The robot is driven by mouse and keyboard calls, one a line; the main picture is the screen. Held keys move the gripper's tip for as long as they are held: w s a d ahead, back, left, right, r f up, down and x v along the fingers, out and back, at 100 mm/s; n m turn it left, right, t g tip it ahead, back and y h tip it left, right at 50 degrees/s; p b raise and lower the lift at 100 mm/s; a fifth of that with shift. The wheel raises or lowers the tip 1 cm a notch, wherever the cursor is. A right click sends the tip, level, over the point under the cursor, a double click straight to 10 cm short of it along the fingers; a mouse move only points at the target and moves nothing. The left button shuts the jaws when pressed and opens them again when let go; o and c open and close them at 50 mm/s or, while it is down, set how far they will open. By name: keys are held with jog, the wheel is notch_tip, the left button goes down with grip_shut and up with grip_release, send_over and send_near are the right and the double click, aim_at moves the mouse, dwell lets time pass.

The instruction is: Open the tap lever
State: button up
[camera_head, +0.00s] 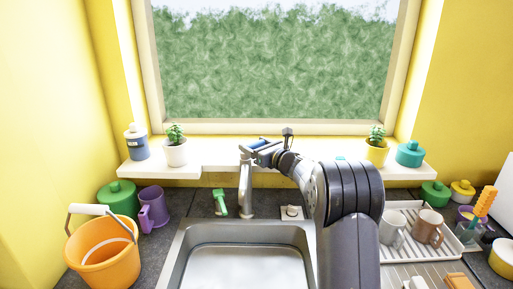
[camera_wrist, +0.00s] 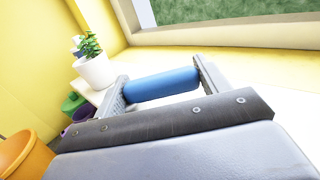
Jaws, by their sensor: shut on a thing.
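The grey metal tap (camera_head: 246,190) stands behind the sink, its spout pointing toward the basin. Its lever shows as a blue cylinder (camera_wrist: 162,85) lying crosswise between my two fingers in the wrist view. It also shows as a small blue patch (camera_head: 259,142) at the top of the tap in the head view. My gripper (camera_head: 262,149) is at the tap's top, reaching in from the right, and is shut on the lever. My fingers touch both ends of the blue cylinder. No water stream is visible; the lever's joint is hidden.
The steel sink (camera_head: 176,262) is in front. An orange bucket (camera_head: 104,258) is left; a rack with mugs (camera_head: 428,228) is right.

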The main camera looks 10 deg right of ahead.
jog(key=n+g+y, duration=0.2)
jog(key=w+n+y, duration=0.1)
jog(key=shift+a+f+g+y, duration=0.1)
jog(key=shift+a+g+y, duration=0.2)
jog(key=shift+g+y, duration=0.1)
jog(key=shift+w+a+n+g+y, duration=0.25)
jog(key=shift+n+g+y, duration=0.5)
jog(key=shift+g, duration=0.2)
jog(key=shift+w+a+n+g+y, duration=0.1)
jog(key=shift+a+n+g+y, duration=0.15)
jog(key=shift+n+g+y, duration=0.6)
jog(key=shift+a+g, duration=0.1)
jog(key=shift+g, duration=0.4)
jog(key=o, duration=1.4)
notch_tip(320, 180, up, 10)
jog(key=shift+r, duration=0.1)
